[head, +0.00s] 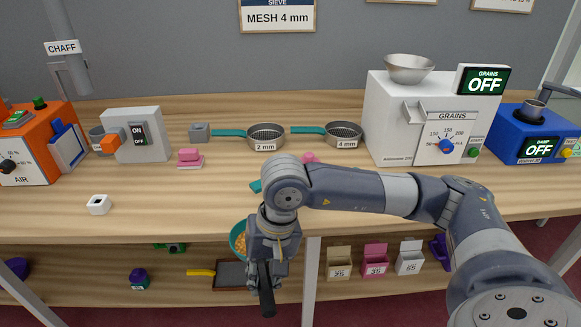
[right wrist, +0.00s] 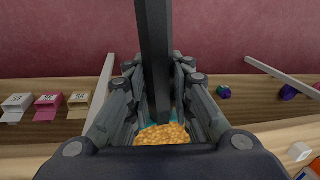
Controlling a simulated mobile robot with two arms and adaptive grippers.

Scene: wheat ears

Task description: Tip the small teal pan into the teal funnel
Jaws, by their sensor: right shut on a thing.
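My right gripper (head: 272,248) hangs in front of the bench's front edge, shut on the dark handle of the small teal pan (head: 235,240). The pan is partly hidden behind the gripper and holds golden grains. In the right wrist view the dark handle runs between the fingers, with the grains (right wrist: 162,134) and a bit of teal rim below it. A small teal piece (head: 256,186) shows on the bench beside my arm; I cannot tell whether it is the funnel, since my arm hides most of it. My left gripper is not in view.
Two sieves, 2 mm (head: 266,137) and 4 mm (head: 343,134), lie at the back. The white grain counter (head: 390,120) stands right and the blue device (head: 515,135) beyond it. Small boxes (head: 375,260) and a dark tray (head: 232,275) sit on the lower shelf. The bench's front left is mostly clear.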

